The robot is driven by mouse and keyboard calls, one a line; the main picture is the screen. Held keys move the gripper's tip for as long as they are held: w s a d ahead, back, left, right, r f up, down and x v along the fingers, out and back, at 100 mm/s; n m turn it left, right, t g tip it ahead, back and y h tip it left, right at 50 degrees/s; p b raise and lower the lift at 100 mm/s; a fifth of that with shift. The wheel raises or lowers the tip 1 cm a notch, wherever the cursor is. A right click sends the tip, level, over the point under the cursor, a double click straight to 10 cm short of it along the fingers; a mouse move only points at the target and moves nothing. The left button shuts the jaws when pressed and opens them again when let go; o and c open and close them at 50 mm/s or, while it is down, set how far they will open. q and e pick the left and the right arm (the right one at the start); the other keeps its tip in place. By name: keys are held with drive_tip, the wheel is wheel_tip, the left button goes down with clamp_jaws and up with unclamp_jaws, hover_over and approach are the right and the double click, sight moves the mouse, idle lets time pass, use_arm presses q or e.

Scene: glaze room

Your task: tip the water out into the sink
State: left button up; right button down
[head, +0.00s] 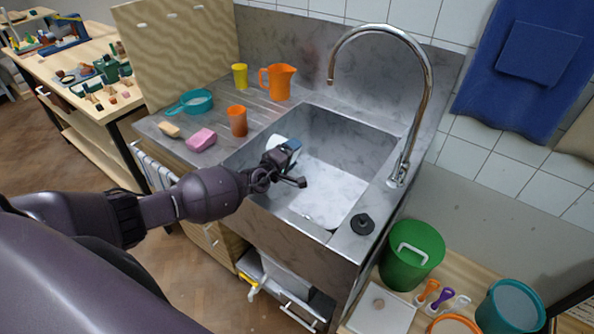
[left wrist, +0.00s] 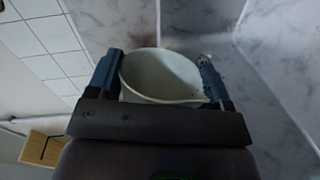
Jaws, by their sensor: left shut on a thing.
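A grey stone-look sink (head: 345,127) stands in the middle of the head view. My left gripper (head: 286,158) reaches over its near left side. It is shut on a white cup (head: 276,143), which is mostly hidden by the gripper there. In the left wrist view the cup (left wrist: 160,88) sits between the two blue finger pads, its round mouth and pale inside showing. I cannot make out water in the cup, nor its exact tilt. The basin floor shows a pale, whitish area; I cannot tell whether it is wet. My right gripper is not in view.
A chrome tap (head: 424,95) arches over the sink's right side. A black plug (head: 362,224) lies on the front right rim. An orange cup (head: 237,121), orange jug (head: 279,82), yellow cup (head: 240,76), teal pan (head: 197,101) and pink sponge (head: 201,139) stand on the left drainboard.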

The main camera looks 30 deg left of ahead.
use_arm(q)
drive_tip(key=shift+d+f+m, duration=0.15)
drive_tip(key=shift+f+m, duration=0.1)
drive_tip(key=shift+m, duration=0.05)
drive_tip(key=m+p, duration=0.1)
drive_tip(key=p, duration=0.2)
drive_tip(key=shift+d+m+y, duration=0.3)
drive_tip(key=shift+d, duration=0.05)
drive_tip(key=shift+f, duration=0.2)
drive_tip(key=shift+d+m, duration=0.2)
drive_tip(key=shift+m, duration=0.3)
drive_tip(key=shift+d+r+m+y+b, duration=0.25)
drive_tip(key=shift+d+m+y, duration=0.1)
drive_tip(key=shift+m, duration=0.6)
drive_tip(key=shift+d+r+m+y+b, duration=0.1)
drive_tip(key=shift+d+r+m+y, duration=0.2)
drive_tip(key=shift+m, duration=0.65)
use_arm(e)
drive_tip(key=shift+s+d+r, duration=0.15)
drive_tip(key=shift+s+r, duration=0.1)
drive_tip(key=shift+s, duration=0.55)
